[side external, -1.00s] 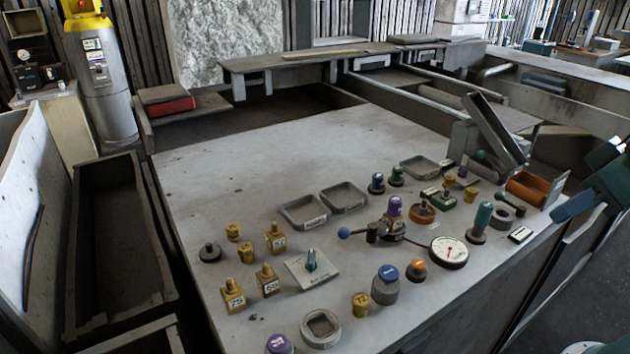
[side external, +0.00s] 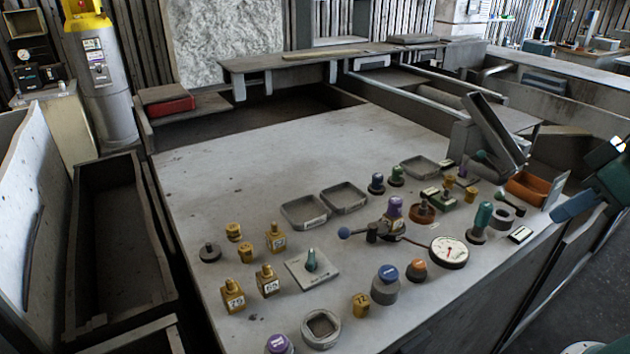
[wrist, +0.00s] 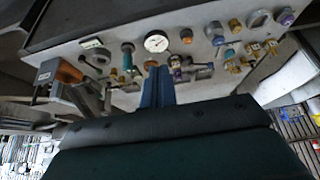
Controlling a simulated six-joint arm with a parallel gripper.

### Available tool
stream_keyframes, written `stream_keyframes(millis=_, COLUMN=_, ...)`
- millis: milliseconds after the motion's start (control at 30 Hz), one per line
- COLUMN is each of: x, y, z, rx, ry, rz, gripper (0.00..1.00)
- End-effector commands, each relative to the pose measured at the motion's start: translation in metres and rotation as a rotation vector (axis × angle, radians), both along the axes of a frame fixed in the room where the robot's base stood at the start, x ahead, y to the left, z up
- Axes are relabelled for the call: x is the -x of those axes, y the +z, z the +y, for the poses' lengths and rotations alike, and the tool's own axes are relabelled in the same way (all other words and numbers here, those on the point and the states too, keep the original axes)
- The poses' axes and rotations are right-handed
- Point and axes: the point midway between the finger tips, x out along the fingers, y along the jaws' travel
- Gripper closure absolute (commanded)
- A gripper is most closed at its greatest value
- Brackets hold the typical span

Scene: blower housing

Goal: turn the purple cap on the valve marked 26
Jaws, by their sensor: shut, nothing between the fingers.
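A purple cap (side external: 395,207) tops a valve near the middle of the bench, beside a lever with a blue ball. Another purple cap (side external: 278,344) stands at the bottom edge of the side view, and a small purple one (side external: 449,181) is farther back. I cannot read a 26 on any of them. In the wrist view a purple-topped part (wrist: 175,62) shows just beyond my gripper (wrist: 158,72), and another purple cap (wrist: 286,17) is at upper right. My gripper's blue fingers are together and empty. In the side view my arm is at the right edge, away from the caps.
A dial gauge (side external: 449,252), a teal-capped part (side external: 481,220) and an orange tray (side external: 528,187) stand on the bench's right side. Several brass blocks and a plate with a teal knob (side external: 311,262) are at front left. The bench's back left is clear.

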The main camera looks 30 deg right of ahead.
Motion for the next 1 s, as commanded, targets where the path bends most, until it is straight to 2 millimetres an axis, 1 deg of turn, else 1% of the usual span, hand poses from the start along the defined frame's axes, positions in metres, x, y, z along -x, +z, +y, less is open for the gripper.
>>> stream_keyframes(millis=67, x=0.0, y=0.0, z=0.0, rx=0.0, ry=0.0, rz=0.0, gripper=0.98)
stream_keyframes(millis=100, x=0.0, y=0.0, z=0.0, rx=0.0, ry=0.0, rz=0.0, gripper=0.9)
stream_keyframes(millis=267, x=-0.003, y=0.001, z=0.0, rx=0.013, ry=0.024, rz=0.005, gripper=0.59)
stream_keyframes(millis=433, x=-0.013, y=0.005, z=0.001, rx=0.062, ry=0.121, rz=0.026, gripper=0.58)
stream_keyframes(millis=567, x=-0.028, y=0.01, z=0.002, rx=0.125, ry=0.256, rz=0.054, gripper=0.58)
stream_keyframes(millis=767, x=-0.057, y=0.016, z=0.003, rx=0.238, ry=0.52, rz=0.102, gripper=0.58)
stream_keyframes(millis=1000, x=-0.094, y=0.016, z=0.006, rx=0.36, ry=0.853, rz=0.155, gripper=0.58)
